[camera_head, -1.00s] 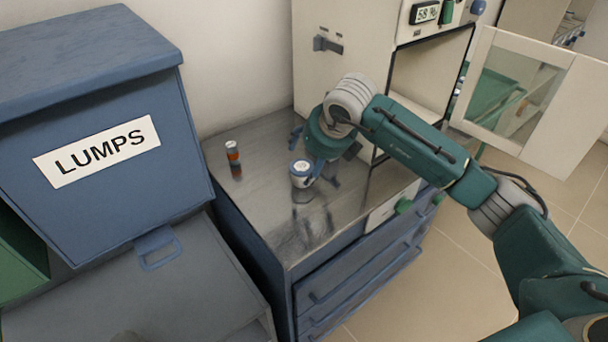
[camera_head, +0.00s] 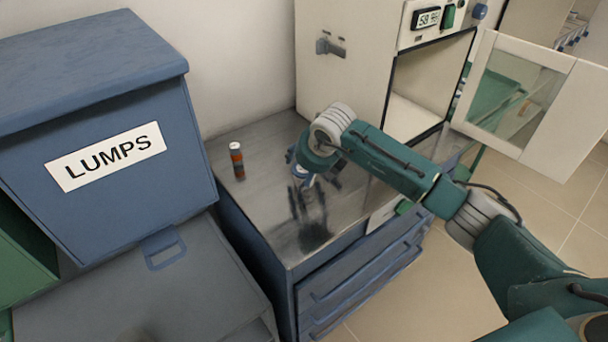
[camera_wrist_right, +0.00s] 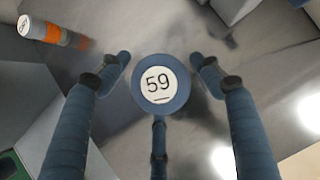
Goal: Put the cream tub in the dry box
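The tub (camera_head: 301,170) stands on the grey metal bench top, mostly hidden by my right gripper. In the right wrist view, it shows from above as a round blue-rimmed lid (camera_wrist_right: 160,104) with a white "59" label. My right gripper (camera_head: 306,179) is over it. Its fingers (camera_wrist_right: 160,60) are open, one on each side with gaps, and a third finger is close to the near rim. The dry box (camera_head: 345,85) seems to be the white cabinet with the "58" readout at the back right. Its windowed door (camera_head: 552,125) stands open. My left gripper is not in view.
An orange-and-dark vial with a white cap (camera_head: 237,160) stands on the bench (camera_head: 262,215), left of the tub. A blue "LUMPS" bin (camera_head: 150,200) is at left. Blue drawers (camera_head: 365,275) are below the bench. The cabinet's opening looks empty where visible.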

